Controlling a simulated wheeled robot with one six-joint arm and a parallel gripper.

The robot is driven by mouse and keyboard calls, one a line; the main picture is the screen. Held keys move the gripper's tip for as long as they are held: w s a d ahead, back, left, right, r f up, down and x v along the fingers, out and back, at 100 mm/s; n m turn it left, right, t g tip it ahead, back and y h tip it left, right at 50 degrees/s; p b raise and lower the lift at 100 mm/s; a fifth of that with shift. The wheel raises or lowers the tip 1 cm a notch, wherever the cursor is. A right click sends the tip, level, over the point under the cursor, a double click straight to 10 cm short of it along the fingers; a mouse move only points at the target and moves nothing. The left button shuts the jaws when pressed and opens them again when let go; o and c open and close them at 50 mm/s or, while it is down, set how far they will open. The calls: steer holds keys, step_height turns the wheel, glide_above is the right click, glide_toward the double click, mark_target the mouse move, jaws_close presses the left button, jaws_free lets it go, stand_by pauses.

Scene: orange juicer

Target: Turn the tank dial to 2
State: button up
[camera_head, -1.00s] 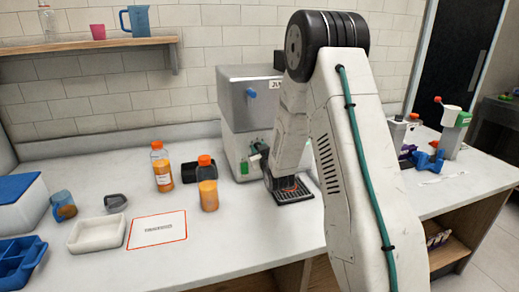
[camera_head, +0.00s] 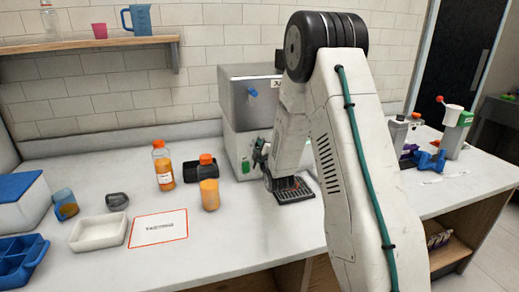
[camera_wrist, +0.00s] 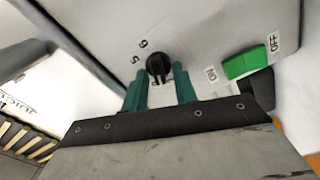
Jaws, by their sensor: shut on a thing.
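The juicer (camera_head: 235,100) is a silver and grey box-shaped machine against the back wall. In the wrist view its front panel (camera_wrist: 200,35) carries a small black tank dial (camera_wrist: 159,68) with printed numerals beside it, seen tilted. The teal fingers of my gripper (camera_wrist: 160,80) are closed around the dial, one on each side. The pointer's exact setting is hard to read. In the head view my gripper (camera_head: 260,152) is at the juicer's front, and it and my arm hide the dial.
A green ON/OFF switch (camera_wrist: 243,64) sits close to the dial on the right in the wrist view. A dark drip grate (camera_head: 294,195) lies below. Two orange juice bottles (camera_head: 163,168) (camera_head: 209,190) and a white tray (camera_head: 99,233) stand on the counter to the left.

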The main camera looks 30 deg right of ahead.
steer(key=shift+f+n, duration=0.2)
steer(key=shift+n, duration=2)
steer(key=o, duration=0.6)
steer(key=v, duration=0.7)
steer(key=shift+s+a, duration=0.15)
steer(key=shift+s, duration=0.25)
